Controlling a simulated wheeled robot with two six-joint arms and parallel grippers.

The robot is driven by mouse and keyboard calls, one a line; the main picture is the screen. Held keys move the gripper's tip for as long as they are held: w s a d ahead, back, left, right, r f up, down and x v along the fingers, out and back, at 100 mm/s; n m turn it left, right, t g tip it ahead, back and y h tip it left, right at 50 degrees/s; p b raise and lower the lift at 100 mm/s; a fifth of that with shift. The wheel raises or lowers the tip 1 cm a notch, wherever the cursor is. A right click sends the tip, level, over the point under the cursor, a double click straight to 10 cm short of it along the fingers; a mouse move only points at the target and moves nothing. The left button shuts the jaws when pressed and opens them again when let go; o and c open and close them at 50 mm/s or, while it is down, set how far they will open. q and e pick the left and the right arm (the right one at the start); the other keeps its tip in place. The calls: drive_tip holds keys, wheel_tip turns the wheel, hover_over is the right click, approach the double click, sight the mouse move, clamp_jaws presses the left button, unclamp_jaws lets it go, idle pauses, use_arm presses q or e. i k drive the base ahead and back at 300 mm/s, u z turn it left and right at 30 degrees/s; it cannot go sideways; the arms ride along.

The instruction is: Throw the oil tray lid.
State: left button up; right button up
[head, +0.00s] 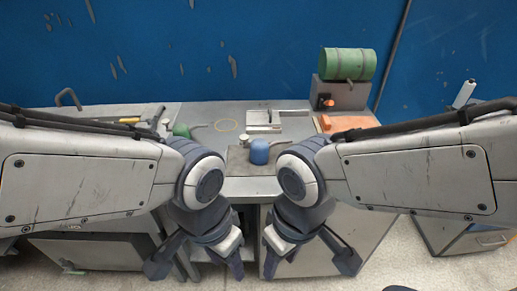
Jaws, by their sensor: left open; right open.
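My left gripper (198,264) and my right gripper (308,262) hang side by side in front of the bench, pointing down. Both are open and empty, apart from the things on the bench. A flat grey tray or plate (238,163) lies near the bench's front edge, behind the two wrists and partly hidden by them. A blue rounded can (260,152) stands on it. I cannot tell which part, if any, is the oil tray lid.
A green drum (347,64) lies on a stand at the back right. The blue wall (200,45) closes off the back.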

sight(263, 114)
drive_tip(key=u, duration=0.4)
drive_tip(key=i, duration=1.2)
drive_tip(key=z, duration=0.4)
